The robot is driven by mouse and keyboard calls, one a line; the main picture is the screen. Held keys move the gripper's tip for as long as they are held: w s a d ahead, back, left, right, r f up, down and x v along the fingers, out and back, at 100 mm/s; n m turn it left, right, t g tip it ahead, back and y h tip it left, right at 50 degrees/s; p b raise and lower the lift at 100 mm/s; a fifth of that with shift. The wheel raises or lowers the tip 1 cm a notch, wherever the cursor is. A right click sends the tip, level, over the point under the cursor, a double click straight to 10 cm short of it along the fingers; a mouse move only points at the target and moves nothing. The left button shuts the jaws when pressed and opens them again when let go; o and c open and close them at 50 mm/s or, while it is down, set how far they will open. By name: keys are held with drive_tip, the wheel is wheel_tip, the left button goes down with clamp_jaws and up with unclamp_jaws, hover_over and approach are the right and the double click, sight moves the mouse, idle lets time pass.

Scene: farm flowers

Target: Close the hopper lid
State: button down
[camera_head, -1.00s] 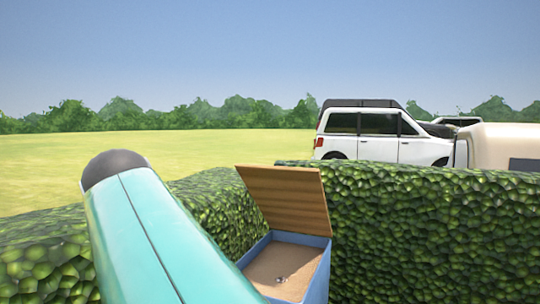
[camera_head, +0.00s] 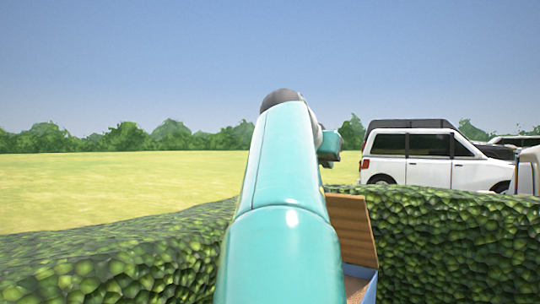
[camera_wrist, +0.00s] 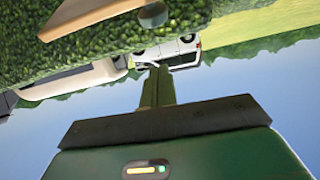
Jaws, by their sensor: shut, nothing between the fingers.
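The hopper is a blue box whose rim (camera_head: 372,286) shows low in the head view, with a tan inside. Its brown wooden lid (camera_head: 352,226) stands up, tilted back and open. My teal arm hides the left side of both. I cannot make out the fingers in the head view.
A green hedge (camera_head: 440,240) runs behind the hopper and along the left (camera_head: 110,260). A white car (camera_head: 425,158) stands beyond it at the right. Open grass (camera_head: 110,180) lies behind, with trees. A small grey object (camera_wrist: 153,14) by the tan edge is unclear.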

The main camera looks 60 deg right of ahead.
drive_tip(key=f, duration=0.3)
drive_tip(key=shift+d, duration=0.35)
drive_tip(key=shift+w+a+f, duration=0.1)
drive_tip(key=shift+w+f, duration=0.05)
drive_tip(key=shift+f, duration=0.4)
drive_tip(key=shift+a, duration=0.3)
drive_tip(key=shift+d+f, duration=0.1)
drive_tip(key=shift+d, duration=0.1)
drive_tip(key=shift+a, duration=0.15)
